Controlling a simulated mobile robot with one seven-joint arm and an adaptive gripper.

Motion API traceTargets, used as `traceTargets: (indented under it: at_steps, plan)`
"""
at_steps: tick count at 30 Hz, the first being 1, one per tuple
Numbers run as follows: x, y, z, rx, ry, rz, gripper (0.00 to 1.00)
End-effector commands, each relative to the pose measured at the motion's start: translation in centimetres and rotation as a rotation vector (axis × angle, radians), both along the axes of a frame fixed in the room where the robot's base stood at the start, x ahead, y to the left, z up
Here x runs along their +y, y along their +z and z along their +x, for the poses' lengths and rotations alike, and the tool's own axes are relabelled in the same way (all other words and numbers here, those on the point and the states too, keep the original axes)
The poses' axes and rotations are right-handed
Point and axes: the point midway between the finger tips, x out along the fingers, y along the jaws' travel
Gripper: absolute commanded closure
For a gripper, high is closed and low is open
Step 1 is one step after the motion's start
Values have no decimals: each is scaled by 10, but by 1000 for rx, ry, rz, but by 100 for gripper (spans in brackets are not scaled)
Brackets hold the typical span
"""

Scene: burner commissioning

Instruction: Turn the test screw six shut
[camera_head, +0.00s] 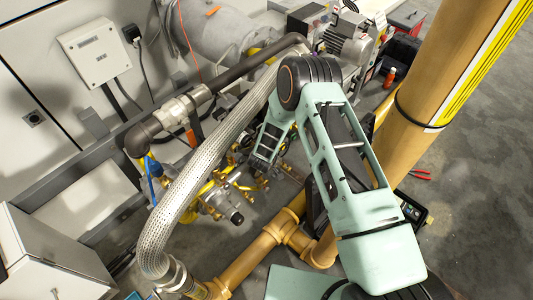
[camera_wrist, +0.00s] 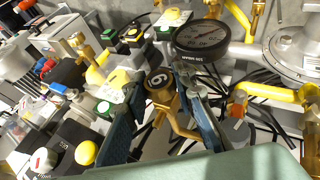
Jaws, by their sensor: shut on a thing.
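In the wrist view the two blue-grey fingers of my gripper (camera_wrist: 160,88) stand on either side of a brass fitting (camera_wrist: 157,80) with a round, dark-ringed end. My gripper is shut on this fitting. No number is readable on it, so I cannot tell from a label whether it is test screw six. How far it is turned cannot be told. In the head view my gripper (camera_head: 265,150) reaches down into the brass and yellow valve cluster (camera_head: 222,190); the fitting is hidden there.
A round pressure gauge (camera_wrist: 202,40) stands close to the right finger. A yellow pipe (camera_wrist: 268,92) runs further right. Several green and yellow parts crowd the left side. In the head view a braided hose (camera_head: 205,165) passes left of my arm, and a thick yellow post (camera_head: 440,80) stands right.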

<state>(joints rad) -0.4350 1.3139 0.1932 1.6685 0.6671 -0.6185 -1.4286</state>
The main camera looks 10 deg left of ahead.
Motion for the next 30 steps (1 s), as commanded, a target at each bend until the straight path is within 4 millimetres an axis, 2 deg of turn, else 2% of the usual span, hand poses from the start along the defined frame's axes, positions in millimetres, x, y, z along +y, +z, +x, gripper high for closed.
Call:
traceTargets:
  at_steps: [15, 30]
  plan:
    - [-2, -2, 4, 324, -2, 195, 100]
    - [0, 0, 2, 415, 2, 248, 100]
